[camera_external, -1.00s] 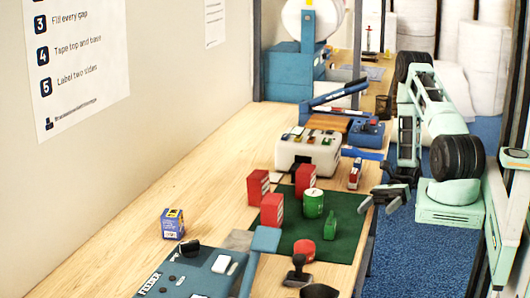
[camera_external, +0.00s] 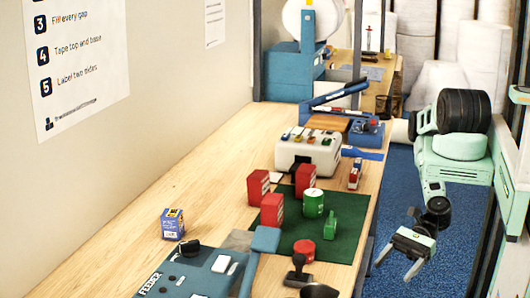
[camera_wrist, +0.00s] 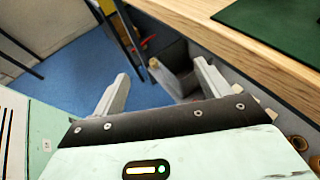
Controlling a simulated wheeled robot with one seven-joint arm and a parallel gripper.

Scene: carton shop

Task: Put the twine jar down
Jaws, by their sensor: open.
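My gripper (camera_external: 393,270) is open and empty, out past the right edge of the workbench, over the blue floor. In the wrist view its two fingers (camera_wrist: 161,72) are spread with nothing between them. A green cylindrical container (camera_external: 313,203), which may be the twine jar, stands upright on the dark green mat (camera_external: 285,246). I cannot read its label. It is apart from my gripper, up and to the left. A corner of the mat also shows in the wrist view (camera_wrist: 275,25).
Red boxes (camera_external: 271,210), a small green object (camera_external: 331,224) and a round red item (camera_external: 305,250) are on or by the mat. A white machine (camera_external: 308,152) stands behind, a blue feeder (camera_external: 205,272) in front. The left bench is mostly clear around a small blue box (camera_external: 172,224).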

